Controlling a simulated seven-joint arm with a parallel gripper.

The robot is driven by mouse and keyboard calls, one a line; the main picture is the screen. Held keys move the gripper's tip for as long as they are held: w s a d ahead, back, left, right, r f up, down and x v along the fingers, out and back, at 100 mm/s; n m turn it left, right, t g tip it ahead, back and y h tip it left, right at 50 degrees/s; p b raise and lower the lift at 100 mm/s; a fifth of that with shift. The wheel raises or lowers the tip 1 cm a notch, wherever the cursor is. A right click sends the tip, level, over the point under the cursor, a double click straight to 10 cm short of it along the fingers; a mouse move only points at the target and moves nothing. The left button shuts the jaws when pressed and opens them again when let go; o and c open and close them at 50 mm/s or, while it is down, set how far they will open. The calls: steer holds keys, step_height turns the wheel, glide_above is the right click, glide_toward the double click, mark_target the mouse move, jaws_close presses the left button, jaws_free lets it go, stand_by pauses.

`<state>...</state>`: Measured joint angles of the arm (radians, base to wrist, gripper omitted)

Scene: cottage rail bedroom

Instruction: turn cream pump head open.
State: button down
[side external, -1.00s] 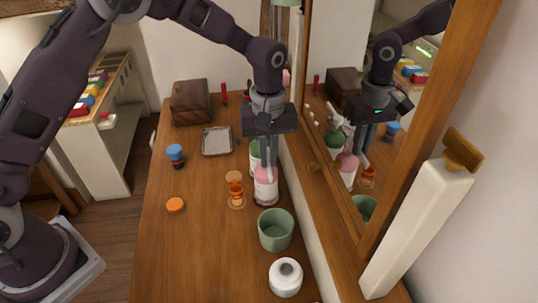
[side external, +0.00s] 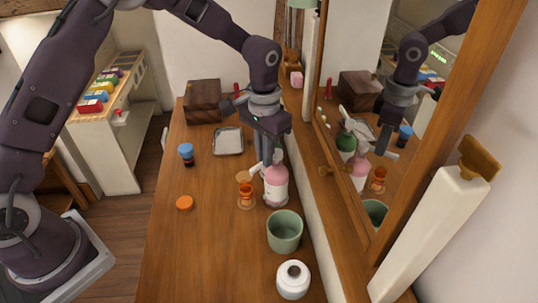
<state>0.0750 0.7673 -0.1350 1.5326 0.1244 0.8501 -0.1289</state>
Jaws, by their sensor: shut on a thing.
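The cream pump (side external: 276,188), a pink and white bottle, stands upright on the wooden dresser top (side external: 210,255) close to the mirror. My gripper (side external: 268,162) points down at its top and is shut on the pump head. The fingers hide most of the head, so its exact angle cannot be told. The bottle's reflection (side external: 359,176) shows in the mirror.
A small orange hourglass-like item (side external: 246,195) stands just left of the bottle, and a green cup (side external: 285,232) in front. A white jar (side external: 293,280), blue-capped bottle (side external: 187,154), orange lid (side external: 184,203), metal tray (side external: 228,141) and wooden box (side external: 202,101) stand around. The front left is clear.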

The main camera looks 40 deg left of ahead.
steer(key=shift+w+a+m, duration=0.2)
steer(key=shift+a+m, duration=0.2)
steer(key=shift+m, duration=0.85)
steer(key=shift+w+a+m, duration=0.25)
steer(key=shift+a+m, duration=0.15)
steer(key=shift+m, duration=0.8)
steer(key=shift+w+a+m, duration=0.2)
steer(key=shift+a+m, duration=0.2)
steer(key=shift+m, duration=0.85)
steer(key=c, duration=1.5)
jaws_free()
step_height(320, 180, up, 7)
steer(key=shift+r, duration=0.1)
